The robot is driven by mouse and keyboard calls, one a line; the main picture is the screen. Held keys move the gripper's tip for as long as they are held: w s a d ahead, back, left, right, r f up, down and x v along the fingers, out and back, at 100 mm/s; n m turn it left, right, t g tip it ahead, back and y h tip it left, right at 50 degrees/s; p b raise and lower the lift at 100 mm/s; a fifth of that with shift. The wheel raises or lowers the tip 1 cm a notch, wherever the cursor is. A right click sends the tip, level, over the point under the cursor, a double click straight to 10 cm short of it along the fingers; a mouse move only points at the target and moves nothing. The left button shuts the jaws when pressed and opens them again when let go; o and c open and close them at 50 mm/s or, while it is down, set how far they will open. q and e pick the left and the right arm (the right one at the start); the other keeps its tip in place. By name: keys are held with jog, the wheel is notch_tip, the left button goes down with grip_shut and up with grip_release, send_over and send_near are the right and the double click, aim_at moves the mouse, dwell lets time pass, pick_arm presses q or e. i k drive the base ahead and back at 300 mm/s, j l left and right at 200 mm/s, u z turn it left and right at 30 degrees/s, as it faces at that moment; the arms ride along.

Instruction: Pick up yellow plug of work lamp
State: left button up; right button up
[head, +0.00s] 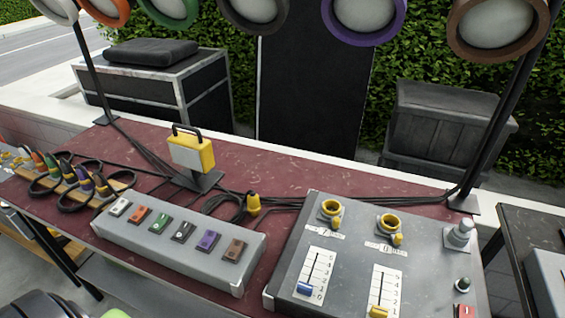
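The yellow work lamp (193,153) stands upright on a dark base plate on the red tabletop, left of the middle. It has a black handle and a pale front panel. Its yellow plug (254,204) is on the tabletop to the right of the lamp, by a loop of black cable (222,205). The plug lies between the switch box and the large control panel, and nothing holds it. Neither of my grippers can be made out in the head view.
A grey switch box (150,245) with several coloured switches stands in front of the lamp. A large grey control panel (340,240) with yellow-ringed sockets and sliders stands right of the plug. Coloured plugs with black cables (85,180) fill a wooden rack at left. Black cables run along the tabletop (300,172).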

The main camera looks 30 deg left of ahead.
aim_at(253, 206)
jog(key=u, duration=1.1)
